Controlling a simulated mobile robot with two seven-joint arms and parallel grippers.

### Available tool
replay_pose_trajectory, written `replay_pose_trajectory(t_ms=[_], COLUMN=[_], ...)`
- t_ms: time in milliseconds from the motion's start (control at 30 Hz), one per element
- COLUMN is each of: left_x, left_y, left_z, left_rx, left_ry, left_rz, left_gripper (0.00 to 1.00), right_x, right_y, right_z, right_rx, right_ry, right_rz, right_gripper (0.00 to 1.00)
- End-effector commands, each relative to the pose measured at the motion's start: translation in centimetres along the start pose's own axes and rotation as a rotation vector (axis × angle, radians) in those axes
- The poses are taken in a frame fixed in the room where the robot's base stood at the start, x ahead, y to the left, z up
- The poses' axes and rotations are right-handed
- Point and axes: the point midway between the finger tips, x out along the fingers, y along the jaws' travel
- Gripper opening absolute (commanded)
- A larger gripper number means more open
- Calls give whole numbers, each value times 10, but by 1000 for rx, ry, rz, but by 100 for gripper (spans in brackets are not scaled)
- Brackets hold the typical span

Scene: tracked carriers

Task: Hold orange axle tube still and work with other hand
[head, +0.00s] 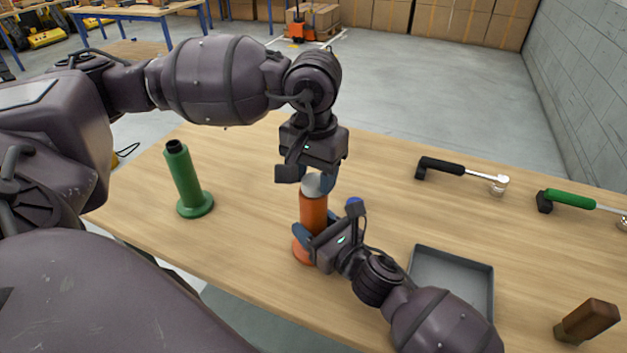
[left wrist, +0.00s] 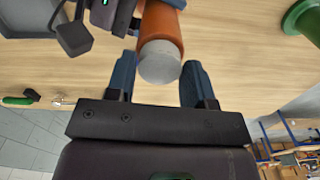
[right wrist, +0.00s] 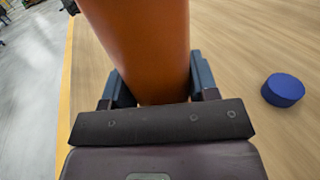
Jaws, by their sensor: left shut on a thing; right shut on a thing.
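The orange axle tube (head: 313,212) stands upright on its round orange foot on the table, with a round grey cap (head: 318,184) at its top. My right gripper (head: 318,236) is shut on the lower part of the tube, coming in from the right. In the right wrist view the orange tube (right wrist: 145,45) fills the space between the fingers. My left gripper (head: 311,183) is above the tube and shut on the grey cap. In the left wrist view the grey cap (left wrist: 160,64) lies between the blue fingers. Much of the foot is hidden.
A green tube (head: 184,178) stands at left. A blue disc (right wrist: 283,89) lies close to the orange tube. A grey tray (head: 455,275), a black-handled tool (head: 462,172), a green-handled tool (head: 575,200) and a brown block (head: 587,320) lie at right. The table's back middle is clear.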

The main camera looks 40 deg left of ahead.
Motion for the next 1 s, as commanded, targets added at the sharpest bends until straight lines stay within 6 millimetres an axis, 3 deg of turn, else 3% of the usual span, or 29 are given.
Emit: replay_pose_trajectory(t_ms=[300, 333, 500, 833, 1000], left_x=[-1, -1, 0, -2, -20], left_y=[0, 0, 0, 0, 0], left_z=[0, 0, 0, 0, -1], left_rx=[12, 13, 12, 12, 12], left_ry=[1, 1, 1, 1, 5], left_rz=[-1, -1, -1, 0, 1], left_gripper=[28, 51, 77, 78, 78], right_x=[0, 0, 0, 0, 0], right_y=[-1, -1, -1, -1, -1], right_z=[0, 0, 0, 0, 0], right_rx=[0, 0, 0, 0, 0], right_ry=[1, 1, 1, 1, 1], right_rz=[-2, -2, -2, -1, -1], right_gripper=[25, 25, 25, 25, 25])
